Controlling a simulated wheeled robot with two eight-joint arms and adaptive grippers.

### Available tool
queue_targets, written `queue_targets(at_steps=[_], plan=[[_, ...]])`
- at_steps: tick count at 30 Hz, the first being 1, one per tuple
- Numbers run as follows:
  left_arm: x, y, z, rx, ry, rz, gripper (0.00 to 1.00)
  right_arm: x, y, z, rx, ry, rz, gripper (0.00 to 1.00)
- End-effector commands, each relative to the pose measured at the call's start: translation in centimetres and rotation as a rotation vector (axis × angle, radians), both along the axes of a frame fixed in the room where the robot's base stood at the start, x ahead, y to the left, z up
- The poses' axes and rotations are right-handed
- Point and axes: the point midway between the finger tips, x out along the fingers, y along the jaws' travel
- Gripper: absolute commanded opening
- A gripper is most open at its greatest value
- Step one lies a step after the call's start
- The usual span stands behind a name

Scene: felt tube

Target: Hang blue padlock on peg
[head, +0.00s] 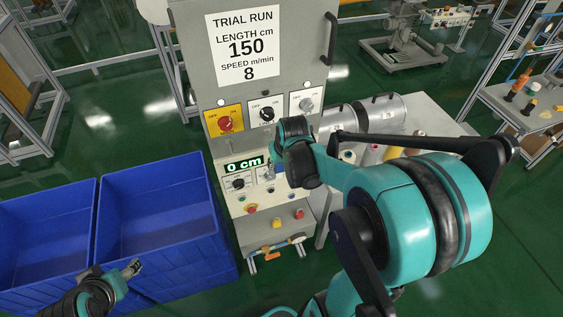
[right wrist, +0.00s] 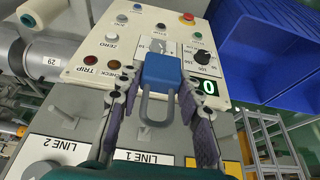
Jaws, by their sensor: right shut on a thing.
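The blue padlock (right wrist: 162,70) is between the purple-padded fingers of my right gripper (right wrist: 158,85) in the right wrist view. The gripper is shut on the padlock's body, and its grey shackle (right wrist: 144,108) points to the bottom of the picture. A small grey stub (right wrist: 143,134) shows by the shackle's bend; I cannot tell whether it is the peg or whether it touches the shackle. In the head view my right arm covers part of the machine front, with its gripper before the lower panel. My left gripper (head: 131,268) is at lower left, beside the blue crates; its opening is unclear.
The grey machine cabinet (head: 200,54) has a lower control panel (head: 241,198) with buttons, knobs and a "0 cm" display. Yellow and white selector plates sit above it. Two blue crates (head: 160,262) stand to the left. A table with rolls and spools is on the right.

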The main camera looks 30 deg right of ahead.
Motion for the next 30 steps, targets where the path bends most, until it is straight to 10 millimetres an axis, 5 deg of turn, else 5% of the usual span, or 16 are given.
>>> queue_targets(at_steps=[30], plan=[[0.0,0.0,-1.1,0.0,0.0,0.0,0.56,6.1,-1.5,-0.7,0.0,0.0,0.0,0.01]])
